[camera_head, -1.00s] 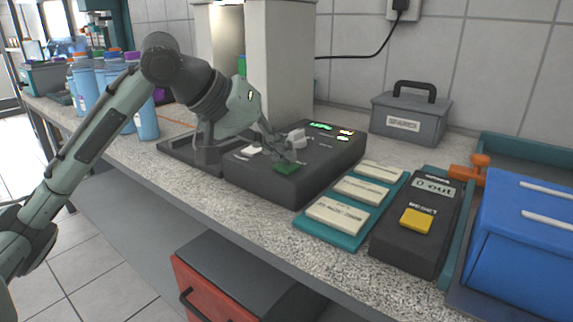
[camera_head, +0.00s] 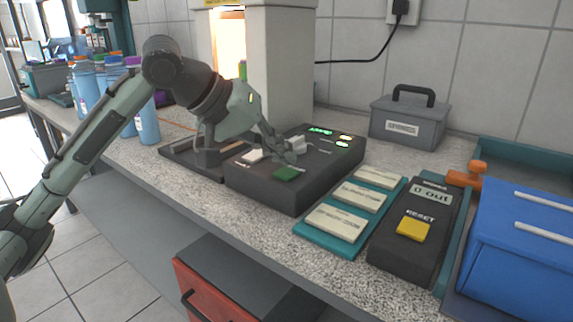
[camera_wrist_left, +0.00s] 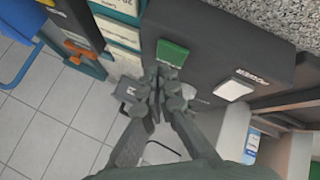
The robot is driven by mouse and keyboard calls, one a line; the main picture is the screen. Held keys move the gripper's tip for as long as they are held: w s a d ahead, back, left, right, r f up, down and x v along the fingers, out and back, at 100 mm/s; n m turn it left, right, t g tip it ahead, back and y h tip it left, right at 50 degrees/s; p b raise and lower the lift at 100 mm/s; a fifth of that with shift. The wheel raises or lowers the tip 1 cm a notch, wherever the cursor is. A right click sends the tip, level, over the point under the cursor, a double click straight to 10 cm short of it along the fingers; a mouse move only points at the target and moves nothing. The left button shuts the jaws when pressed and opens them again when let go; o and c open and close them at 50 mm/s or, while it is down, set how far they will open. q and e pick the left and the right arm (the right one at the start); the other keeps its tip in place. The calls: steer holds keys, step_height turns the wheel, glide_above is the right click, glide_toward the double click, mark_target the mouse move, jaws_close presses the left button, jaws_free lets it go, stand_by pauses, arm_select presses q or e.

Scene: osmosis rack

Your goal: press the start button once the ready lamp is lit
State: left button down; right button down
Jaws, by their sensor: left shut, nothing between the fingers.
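The dark control box (camera_head: 270,196) sits on the speckled bench. A green button (camera_head: 287,173) and a white button (camera_head: 252,156) are on its top. A green display (camera_head: 320,131) and small lit lamps (camera_head: 344,140) glow at its back edge; their labels are too small to read. My left gripper (camera_head: 288,158) is shut and empty, just above and behind the green button. In the left wrist view the shut fingertips (camera_wrist_left: 158,72) are close to the green button (camera_wrist_left: 172,52); touching cannot be told. The white button (camera_wrist_left: 234,90) is to the right there. My right gripper is not in view.
A teal tray of pale labelled blocks (camera_head: 328,246) and a dark box with a yellow reset button (camera_head: 413,229) lie right of the control box. A blue case (camera_head: 525,245) and a grey toolbox (camera_head: 408,122) stand further right. Blue bottles (camera_head: 147,122) stand left.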

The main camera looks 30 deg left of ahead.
mark_target(282, 173)
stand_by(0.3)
arm_select(q)
step_height(282, 173, up, 3)
steer(key=p, duration=0.3)
steer(key=shift+f, duration=0.1)
steer(key=shift+r, duration=1.1)
